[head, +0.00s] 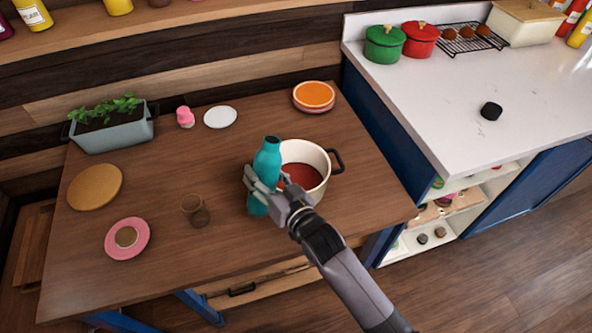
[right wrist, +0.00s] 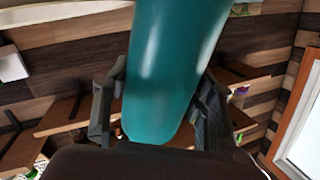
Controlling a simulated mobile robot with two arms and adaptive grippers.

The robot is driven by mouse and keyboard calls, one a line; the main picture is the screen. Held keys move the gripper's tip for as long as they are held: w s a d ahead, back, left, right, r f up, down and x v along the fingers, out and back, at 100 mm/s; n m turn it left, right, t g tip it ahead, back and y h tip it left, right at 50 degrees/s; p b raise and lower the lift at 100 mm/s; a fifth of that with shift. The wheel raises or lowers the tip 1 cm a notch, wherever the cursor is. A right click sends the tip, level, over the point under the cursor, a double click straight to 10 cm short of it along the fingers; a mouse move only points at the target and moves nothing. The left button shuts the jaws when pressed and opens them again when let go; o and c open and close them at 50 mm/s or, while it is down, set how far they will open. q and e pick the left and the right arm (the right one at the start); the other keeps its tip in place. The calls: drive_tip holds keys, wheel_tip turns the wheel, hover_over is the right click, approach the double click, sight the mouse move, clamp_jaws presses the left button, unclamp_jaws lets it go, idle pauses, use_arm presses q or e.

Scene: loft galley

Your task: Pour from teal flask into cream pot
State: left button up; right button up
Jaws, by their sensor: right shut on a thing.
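The teal flask (head: 267,160) is upright or nearly so in the head view, just left of the cream pot. My right gripper (head: 262,188) is shut around its lower body; the flask (right wrist: 170,70) also fills the middle of the right wrist view between the two fingers (right wrist: 160,110). The cream pot (head: 318,157) stands on the wooden table with a dark handle at its right and reddish-brown contents inside. The flask and gripper hide the pot's left side. I cannot tell whether the flask's base touches the table. My left gripper is not in view.
On the table (head: 180,245) are a glass (head: 193,207), a pink plate (head: 127,238), a round wooden board (head: 95,187), a planter (head: 112,130), a white plate (head: 220,117) and orange-topped dishes (head: 314,96). A white counter (head: 455,95) adjoins at right. The front middle of the table is clear.

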drive_tip(key=shift+w+r+m+p, duration=0.1)
drive_tip(key=shift+r+m+p, duration=0.2)
drive_tip(key=shift+r+p, duration=0.15)
drive_tip(key=shift+d+f+m+g, duration=0.1)
drive_tip(key=shift+f+m+g, duration=0.2)
drive_tip(key=shift+m, duration=0.3)
drive_tip(key=shift+w+d+f+m+g+b, duration=0.1)
drive_tip(key=shift+w+f+m+g+b, duration=0.2)
drive_tip(key=shift+m+b, duration=0.15)
drive_tip(key=shift+s+f+m, duration=0.3)
drive_tip(key=shift+s+m, duration=0.05)
drive_tip(key=shift+m, duration=0.3)
drive_tip(key=shift+s+a+r+m+g+y, duration=0.15)
drive_tip(key=shift+a+m+g+y, duration=0.15)
drive_tip(key=shift+m+g, duration=0.2)
drive_tip(key=shift+s+r, duration=0.1)
drive_tip(key=shift+s, duration=0.05)
drive_tip(key=shift+a+f+m, duration=0.1)
drive_tip(key=shift+f+m, duration=0.1)
drive_tip(key=shift+m, duration=0.2)
drive_tip(key=shift+s+a+f+m+g+b, duration=0.15)
drive_tip(key=shift+f+m+g+b, duration=0.3)
drive_tip(key=shift+b, duration=0.4)
